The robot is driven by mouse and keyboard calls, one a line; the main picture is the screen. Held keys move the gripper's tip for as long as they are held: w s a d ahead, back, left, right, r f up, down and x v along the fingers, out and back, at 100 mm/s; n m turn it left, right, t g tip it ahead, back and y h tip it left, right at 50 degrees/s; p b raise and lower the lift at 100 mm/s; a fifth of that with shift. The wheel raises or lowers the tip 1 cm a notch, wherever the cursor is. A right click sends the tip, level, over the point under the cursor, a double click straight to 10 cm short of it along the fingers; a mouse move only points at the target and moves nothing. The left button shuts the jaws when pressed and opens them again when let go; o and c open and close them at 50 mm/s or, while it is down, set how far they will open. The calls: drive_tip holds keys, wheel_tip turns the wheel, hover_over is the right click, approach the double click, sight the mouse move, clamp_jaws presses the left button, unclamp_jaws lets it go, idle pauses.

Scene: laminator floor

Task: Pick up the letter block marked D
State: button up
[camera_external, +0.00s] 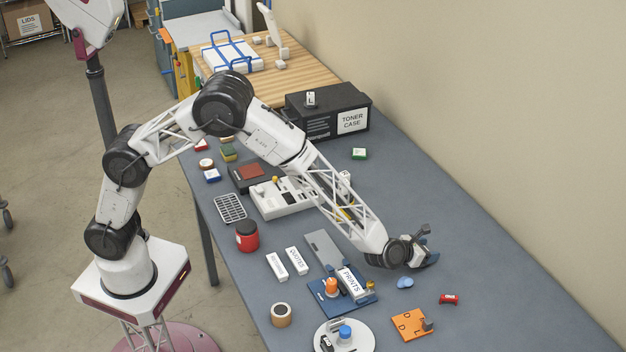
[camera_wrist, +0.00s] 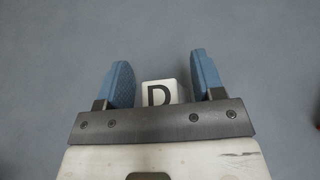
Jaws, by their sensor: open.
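The letter block marked D (camera_wrist: 160,93) is white with a black D on the face towards the camera. In the wrist view it sits between the two blue fingers of my gripper (camera_wrist: 161,75), with gaps on both sides. My gripper is open and its jaws straddle the block; the wrist plate hides the block's lower part. In the external view my gripper (camera_external: 431,259) is low over the blue-grey table, right of the PRINTS box. I cannot make out the D block in that view; the gripper probably hides it.
A blue lump (camera_external: 405,282), a red item (camera_external: 449,299) and an orange board (camera_external: 411,325) lie in front of my gripper. The PRINTS box (camera_external: 351,283) stands left of it. The table is clear behind the gripper, towards the wall (camera_external: 500,130).

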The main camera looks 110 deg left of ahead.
clamp_jaws()
drive_tip(key=shift+r, duration=0.2)
idle(0.3)
drive_tip(key=shift+r, duration=1.45)
drive_tip(key=shift+s+d+r, duration=0.1)
drive_tip(key=shift+s+r, duration=0.1)
drive_tip(key=shift+s, duration=0.05)
drive_tip(key=s+d, duration=0.1)
drive_tip(key=s, duration=0.4)
drive_tip(key=s+d+r, duration=0.1)
drive_tip(key=s+d, duration=0.1)
drive_tip(key=s, duration=0.2)
drive_tip(key=s+d, duration=0.1)
drive_tip(key=s, duration=0.4)
drive_tip(key=shift+s+d+r, duration=0.2)
drive_tip(key=shift+s+d, duration=0.05)
drive_tip(key=shift+s, duration=0.1)
